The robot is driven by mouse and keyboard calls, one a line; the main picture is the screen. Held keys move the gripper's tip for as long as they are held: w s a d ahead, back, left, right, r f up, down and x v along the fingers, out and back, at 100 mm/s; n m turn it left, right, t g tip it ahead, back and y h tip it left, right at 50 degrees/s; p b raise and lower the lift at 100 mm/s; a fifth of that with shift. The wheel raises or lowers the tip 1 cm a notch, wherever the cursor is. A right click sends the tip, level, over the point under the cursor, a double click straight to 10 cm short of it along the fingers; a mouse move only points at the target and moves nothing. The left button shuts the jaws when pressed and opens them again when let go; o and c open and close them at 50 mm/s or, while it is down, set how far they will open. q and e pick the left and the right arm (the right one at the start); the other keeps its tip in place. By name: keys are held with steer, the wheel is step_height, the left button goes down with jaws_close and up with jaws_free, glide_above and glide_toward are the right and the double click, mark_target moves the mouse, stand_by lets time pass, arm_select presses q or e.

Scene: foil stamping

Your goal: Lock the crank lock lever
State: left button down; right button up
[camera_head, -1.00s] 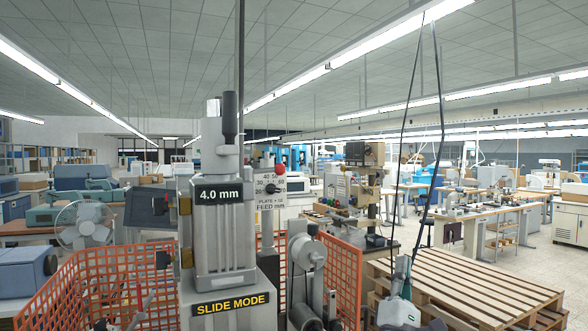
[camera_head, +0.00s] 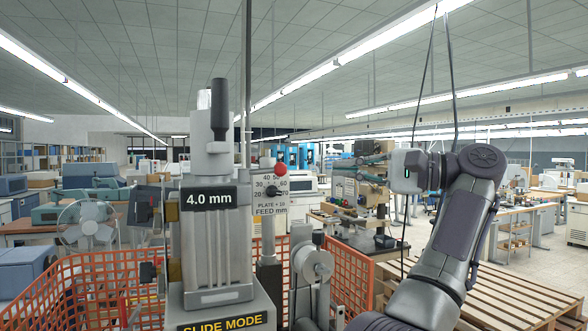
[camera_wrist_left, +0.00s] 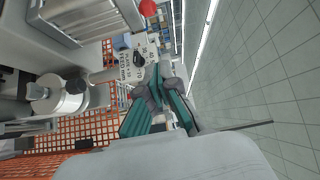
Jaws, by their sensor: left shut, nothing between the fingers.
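The grey stamping machine (camera_head: 217,250) stands left of centre in the head view. It bears a dial plate marked FEED mm (camera_head: 272,197) with a black pointer and a red ball knob (camera_head: 281,169) above. An upright black handle (camera_head: 219,103) tops the machine, and a grey round crank-like part (camera_head: 317,264) sits low on its right. I cannot tell which part is the crank lock lever. My left gripper (camera_head: 338,160) is shut and empty, raised right of the dial. In the left wrist view its teal fingers (camera_wrist_left: 157,74) lie near the dial plate (camera_wrist_left: 137,62). My right gripper is out of view.
An orange mesh guard (camera_head: 80,290) surrounds the machine's lower part. A wooden pallet (camera_head: 510,295) lies at the right, behind my arm. A fan (camera_head: 86,225) stands at the left. Thin cables (camera_head: 412,170) hang from above near my gripper.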

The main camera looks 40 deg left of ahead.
mark_target(262, 172)
arm_select(q)
steer(key=s+a+p, duration=0.3)
steer(key=s+a, duration=0.3)
steer(key=a, duration=0.1)
steer(key=shift+s, duration=0.15)
stand_by(0.8)
